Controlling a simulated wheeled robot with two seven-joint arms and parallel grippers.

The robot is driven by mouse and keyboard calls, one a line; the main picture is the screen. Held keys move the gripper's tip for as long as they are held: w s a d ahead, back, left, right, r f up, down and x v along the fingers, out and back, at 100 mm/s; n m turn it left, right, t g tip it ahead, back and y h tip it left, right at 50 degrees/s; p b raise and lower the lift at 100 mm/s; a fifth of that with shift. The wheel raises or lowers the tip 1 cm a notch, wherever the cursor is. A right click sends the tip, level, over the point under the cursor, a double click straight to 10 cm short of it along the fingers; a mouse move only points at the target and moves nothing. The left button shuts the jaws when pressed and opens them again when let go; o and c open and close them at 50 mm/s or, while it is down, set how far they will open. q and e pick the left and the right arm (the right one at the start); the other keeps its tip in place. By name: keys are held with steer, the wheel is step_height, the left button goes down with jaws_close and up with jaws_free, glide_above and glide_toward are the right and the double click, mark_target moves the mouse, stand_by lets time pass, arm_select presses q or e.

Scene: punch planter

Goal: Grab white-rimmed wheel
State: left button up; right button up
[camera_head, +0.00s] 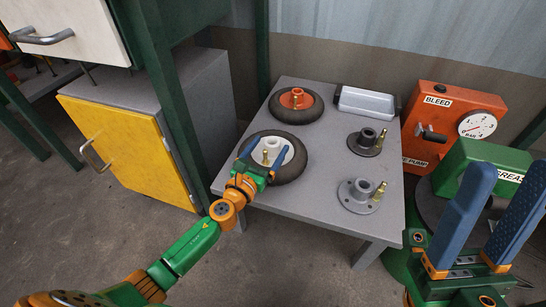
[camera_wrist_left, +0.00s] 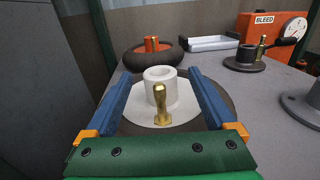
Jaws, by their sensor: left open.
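The white-rimmed wheel (camera_head: 292,167) lies flat near the left front of the grey table, a dark tyre around a white centre with a raised white hub and a brass valve. It also shows in the left wrist view (camera_wrist_left: 187,105). My left gripper (camera_head: 262,150) is over this wheel, its blue fingers apart. In the left wrist view the open fingers (camera_wrist_left: 160,85) stand on either side of the white hub (camera_wrist_left: 160,80), with a gap visible on each side. My right gripper (camera_head: 506,213) is at the right of the head view, blue fingers spread and empty.
An orange-centred wheel (camera_head: 296,102) lies behind on the grey table (camera_head: 325,133). Two grey flanged hubs (camera_head: 366,141) (camera_head: 358,195) and a silver tray (camera_head: 366,103) sit to the right. An orange bleed pump box (camera_head: 440,125) and a green grease unit (camera_head: 480,165) stand beyond the table's right edge.

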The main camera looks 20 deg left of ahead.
arm_select(q)
steer(key=shift+w, duration=0.1)
jaws_close()
steer(key=shift+w+r, duration=0.1)
steer(key=shift+r, duration=0.05)
stand_by(0.3)
